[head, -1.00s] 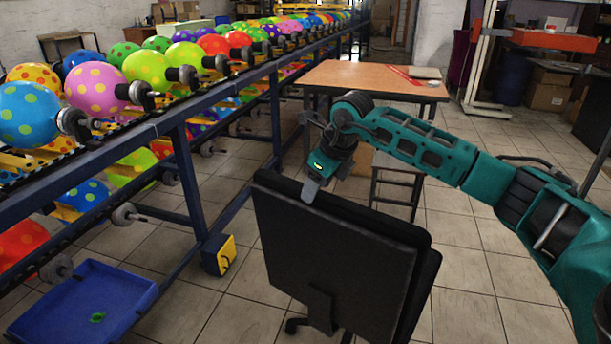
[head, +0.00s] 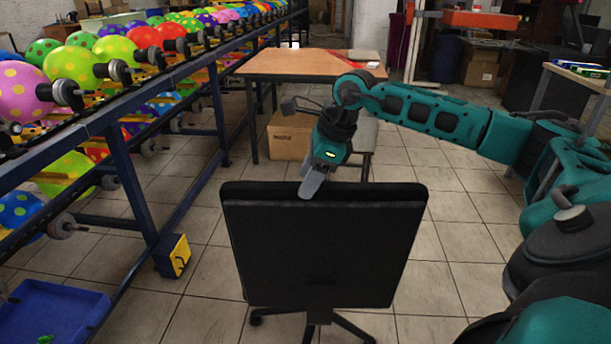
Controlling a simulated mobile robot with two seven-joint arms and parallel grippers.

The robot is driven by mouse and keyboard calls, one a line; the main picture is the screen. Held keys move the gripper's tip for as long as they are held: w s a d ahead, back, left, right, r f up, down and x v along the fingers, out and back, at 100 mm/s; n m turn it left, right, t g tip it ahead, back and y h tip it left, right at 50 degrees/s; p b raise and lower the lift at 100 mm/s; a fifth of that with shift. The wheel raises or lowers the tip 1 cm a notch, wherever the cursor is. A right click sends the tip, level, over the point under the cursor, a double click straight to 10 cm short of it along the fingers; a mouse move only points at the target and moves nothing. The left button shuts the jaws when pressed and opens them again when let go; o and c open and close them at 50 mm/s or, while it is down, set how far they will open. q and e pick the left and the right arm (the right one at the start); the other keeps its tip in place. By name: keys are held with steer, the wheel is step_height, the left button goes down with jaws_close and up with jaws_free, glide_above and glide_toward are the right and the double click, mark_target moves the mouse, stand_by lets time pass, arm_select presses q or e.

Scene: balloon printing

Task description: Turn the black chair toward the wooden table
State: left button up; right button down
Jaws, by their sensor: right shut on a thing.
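The black chair (head: 322,250) stands in the lower middle of the head view, its flat back panel facing me and its wheeled base partly showing below. The wooden table (head: 306,65) stands beyond it, with an orange-brown top. My right gripper (head: 311,186) is shut on the top edge of the chair's backrest, left of its middle. The chair's seat is hidden behind the backrest. My left gripper is not in view.
A blue rack (head: 135,185) with several dotted balloons runs along the left. A blue tray (head: 50,318) lies on the floor at lower left. A cardboard box (head: 290,136) is under the table. Tiled floor is clear right of the chair.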

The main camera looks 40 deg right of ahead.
steer(key=shift+c, duration=1.9)
jaws_free()
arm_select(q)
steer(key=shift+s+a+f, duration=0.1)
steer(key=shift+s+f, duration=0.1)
arm_select(e)
steer(key=shift+r, duration=0.1)
arm_select(q)
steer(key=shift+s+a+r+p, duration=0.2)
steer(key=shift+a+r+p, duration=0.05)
steer(key=shift+p, duration=0.55)
arm_select(e)
steer(key=v, duration=1.2)
steer(key=shift+s+r, duration=0.15)
steer(key=shift+r, duration=0.2)
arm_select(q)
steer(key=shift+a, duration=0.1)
